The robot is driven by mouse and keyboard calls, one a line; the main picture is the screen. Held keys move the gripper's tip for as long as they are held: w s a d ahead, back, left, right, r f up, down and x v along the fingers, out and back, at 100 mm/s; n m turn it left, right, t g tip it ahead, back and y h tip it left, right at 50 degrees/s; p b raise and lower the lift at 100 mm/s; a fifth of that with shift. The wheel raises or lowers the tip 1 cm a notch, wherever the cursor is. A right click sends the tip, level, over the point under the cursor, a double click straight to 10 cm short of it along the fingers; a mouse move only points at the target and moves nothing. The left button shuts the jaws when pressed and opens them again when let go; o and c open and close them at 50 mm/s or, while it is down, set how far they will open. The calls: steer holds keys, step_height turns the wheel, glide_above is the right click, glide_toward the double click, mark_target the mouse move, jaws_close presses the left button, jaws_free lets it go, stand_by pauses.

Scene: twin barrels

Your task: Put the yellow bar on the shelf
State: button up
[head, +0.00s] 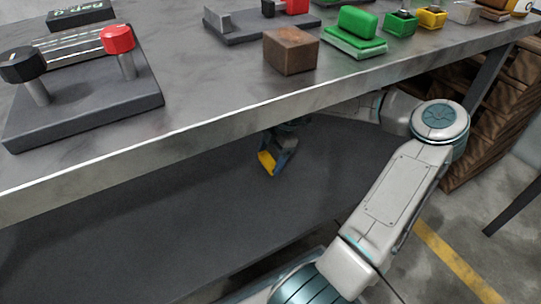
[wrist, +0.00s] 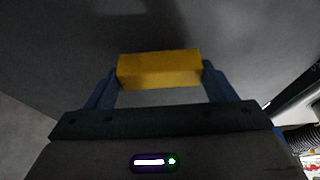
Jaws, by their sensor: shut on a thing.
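The yellow bar (wrist: 160,70) is held crosswise between the two blue fingers of my gripper (wrist: 160,88) in the wrist view. In the head view my gripper (head: 277,160) is under the tabletop, shut on the yellow bar (head: 267,163), which shows tilted. The dark lower shelf (head: 200,215) spreads below the table. The bar shows against the shelf surface in the head view; I cannot tell whether it touches it. My wrist is partly hidden behind the table's front edge.
The grey tabletop (head: 210,100) overhangs the shelf, with its front edge close above my arm. On it are a brown cube (head: 291,51), a green block (head: 357,24) and a lever panel (head: 85,95). Wooden crates (head: 500,115) stand at the right. The visible shelf is clear.

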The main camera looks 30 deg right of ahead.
steer(key=shift+f, duration=0.25)
steer(key=o, duration=1.5)
steer(key=p+v, duration=0.1)
steer(key=v, duration=0.3)
steer(key=p+v, duration=0.2)
steer(key=v, duration=0.2)
steer(key=shift+a+r, duration=0.1)
steer(key=shift+r, duration=0.25)
